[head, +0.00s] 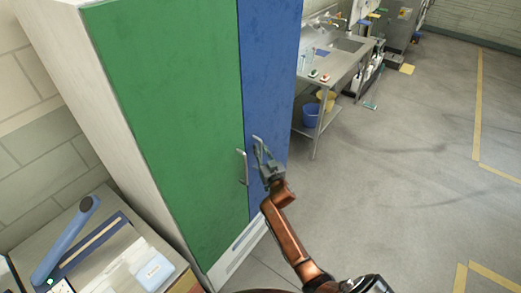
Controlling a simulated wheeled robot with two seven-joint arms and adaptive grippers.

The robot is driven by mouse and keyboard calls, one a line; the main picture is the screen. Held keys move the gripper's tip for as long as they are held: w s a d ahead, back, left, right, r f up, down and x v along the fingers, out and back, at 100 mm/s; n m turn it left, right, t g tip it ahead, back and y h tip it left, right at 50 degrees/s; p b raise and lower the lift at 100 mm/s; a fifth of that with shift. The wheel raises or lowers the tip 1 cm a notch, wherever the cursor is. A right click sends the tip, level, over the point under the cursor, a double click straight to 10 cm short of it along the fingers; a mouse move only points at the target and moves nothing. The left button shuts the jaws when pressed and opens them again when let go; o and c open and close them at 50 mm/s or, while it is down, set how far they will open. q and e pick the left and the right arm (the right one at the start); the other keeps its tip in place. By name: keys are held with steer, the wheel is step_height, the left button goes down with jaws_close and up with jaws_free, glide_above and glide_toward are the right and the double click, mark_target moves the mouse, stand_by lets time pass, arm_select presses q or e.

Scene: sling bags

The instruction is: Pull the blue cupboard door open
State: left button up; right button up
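The cupboard has a green door (175,120) on the left and a blue door (272,75) on the right. Both doors look closed. The green door's handle (241,168) is a pale vertical bar near the seam between the doors. The blue door's handle (257,143) is a similar bar just right of the seam, partly hidden by my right gripper (262,158). My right gripper is at the blue door's handle, its arm rising from the bottom. I cannot tell whether its fingers are closed around the handle. My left gripper is not in view.
A bench (95,225) with a blue-handled tool (65,242) stands at the lower left. A steel sink table (335,75) with a blue bucket (310,115) below stands behind the cupboard's right side. The floor (400,180) to the right is open.

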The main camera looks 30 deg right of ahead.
jaws_close()
stand_by(0.3)
